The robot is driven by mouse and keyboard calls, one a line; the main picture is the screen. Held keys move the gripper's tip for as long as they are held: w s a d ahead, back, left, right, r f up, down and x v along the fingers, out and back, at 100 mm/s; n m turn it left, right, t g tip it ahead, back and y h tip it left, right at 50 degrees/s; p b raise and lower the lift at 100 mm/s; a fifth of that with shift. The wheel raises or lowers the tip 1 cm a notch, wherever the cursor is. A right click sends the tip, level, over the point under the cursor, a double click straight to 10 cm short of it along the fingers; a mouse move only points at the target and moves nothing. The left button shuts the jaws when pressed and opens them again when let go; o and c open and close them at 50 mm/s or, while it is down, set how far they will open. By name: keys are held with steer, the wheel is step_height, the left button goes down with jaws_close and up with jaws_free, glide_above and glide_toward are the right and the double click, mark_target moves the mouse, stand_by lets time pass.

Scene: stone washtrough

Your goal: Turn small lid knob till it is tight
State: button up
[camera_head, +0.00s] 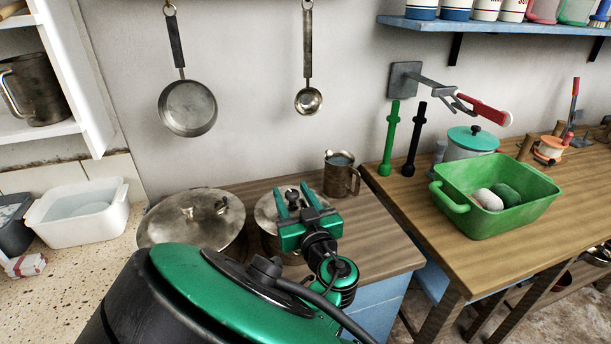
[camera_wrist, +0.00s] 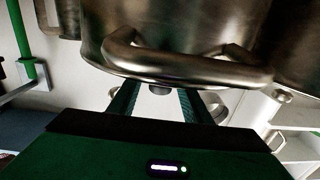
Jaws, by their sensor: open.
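The smaller steel pot (camera_head: 268,243) with its lid (camera_head: 264,208) stands on the wooden cabinet top. My green gripper (camera_head: 293,191) is over this pot in the head view, its two fingers apart and pointing toward the wall. The fingers and body hide much of the lid, and I cannot make out its knob clearly. In the wrist view a steel pot (camera_wrist: 185,30) with a thick curved handle (camera_wrist: 190,70) fills the top. My open fingers (camera_wrist: 160,98) reach beneath that handle in the picture. A small dark round thing (camera_wrist: 159,90) shows between them; I cannot tell what it is.
A larger lidded pot (camera_head: 190,230) stands close on the left. A steel mug (camera_head: 341,175) is just behind to the right. A pan (camera_head: 188,108) and ladle (camera_head: 308,100) hang on the wall. A green tub (camera_head: 500,215) sits on the bench at right.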

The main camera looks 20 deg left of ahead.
steer(key=shift+w+a, duration=0.1)
steer(key=shift+w, duration=0.05)
steer(key=c, duration=1)
steer(key=shift+c, duration=0.2)
steer(key=shift+m+h, duration=0.3)
steer(key=shift+h, duration=0.1)
steer(key=m+t+h, duration=0.1)
steer(key=m+h, duration=0.1)
steer(key=h, duration=0.1)
steer(key=m+t+h, duration=0.2)
steer(key=m+h, duration=0.1)
steer(key=h, duration=0.1)
steer(key=shift+h, duration=0.3)
steer(key=m+h, duration=0.2)
steer(key=h, duration=0.1)
steer(key=m+h, duration=0.2)
steer(key=h, duration=0.1)
steer(key=shift+f+g, duration=0.1)
steer(key=shift+g, duration=0.2)
steer(key=shift+m+g+h, duration=0.6)
steer(key=shift+m+h, duration=0.6)
steer(key=shift+h, duration=0.5)
